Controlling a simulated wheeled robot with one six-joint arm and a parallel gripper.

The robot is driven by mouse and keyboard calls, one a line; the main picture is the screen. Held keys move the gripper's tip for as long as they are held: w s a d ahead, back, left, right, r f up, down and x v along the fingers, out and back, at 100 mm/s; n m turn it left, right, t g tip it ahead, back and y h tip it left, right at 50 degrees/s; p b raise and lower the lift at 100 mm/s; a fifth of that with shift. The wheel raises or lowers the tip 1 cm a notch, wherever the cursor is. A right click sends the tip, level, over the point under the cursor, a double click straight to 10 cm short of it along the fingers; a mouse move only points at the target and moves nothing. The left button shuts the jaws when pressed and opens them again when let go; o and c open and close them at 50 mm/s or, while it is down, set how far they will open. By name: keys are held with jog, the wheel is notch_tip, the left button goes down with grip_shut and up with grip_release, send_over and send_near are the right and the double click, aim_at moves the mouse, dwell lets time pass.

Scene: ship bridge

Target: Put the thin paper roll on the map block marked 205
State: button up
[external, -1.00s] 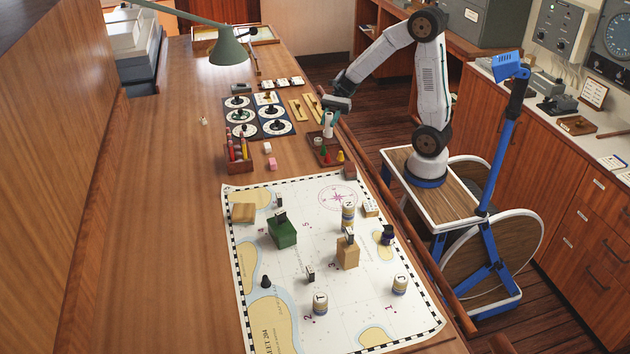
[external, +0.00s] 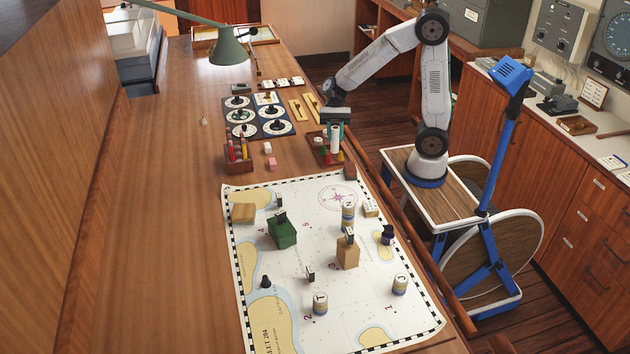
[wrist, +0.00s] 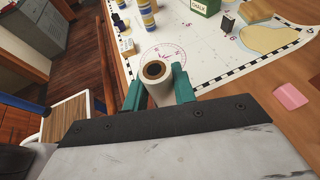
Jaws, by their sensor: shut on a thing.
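The thin paper roll (external: 335,138) is a pale upright tube with a dark hollow end, at the right edge of the desk by the small tray. In the wrist view the roll (wrist: 158,74) stands between the two green fingers of my gripper (wrist: 158,84). My gripper (external: 335,120) points down and is shut on it. I cannot tell whether the roll's lower end touches the tray. The number 205 is not readable on any block. Candidates on the chart are a tan block (external: 347,255), a flat tan block (external: 243,213) and a small white-faced block (external: 370,209).
The chart (external: 330,290) carries a green chalk box (external: 282,234), striped cylinders (external: 320,304) and small dark markers. The tray (external: 316,150) holds coloured pegs. A pencil box (external: 238,165) and a pink block (external: 272,164) are left of it. Bare desk lies left of the chart.

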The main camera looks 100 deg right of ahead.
jog(key=a+r+n+g, duration=0.2)
jog(key=a+n+g, duration=0.25)
jog(key=a, duration=0.95)
jog(key=n+g, duration=0.3)
jog(key=g, duration=0.1)
send_over(371, 205)
jog(key=shift+a+f, duration=0.1)
jog(key=shift+f, duration=2.9)
jog(key=shift+f, duration=0.2)
jog(key=o, duration=1)
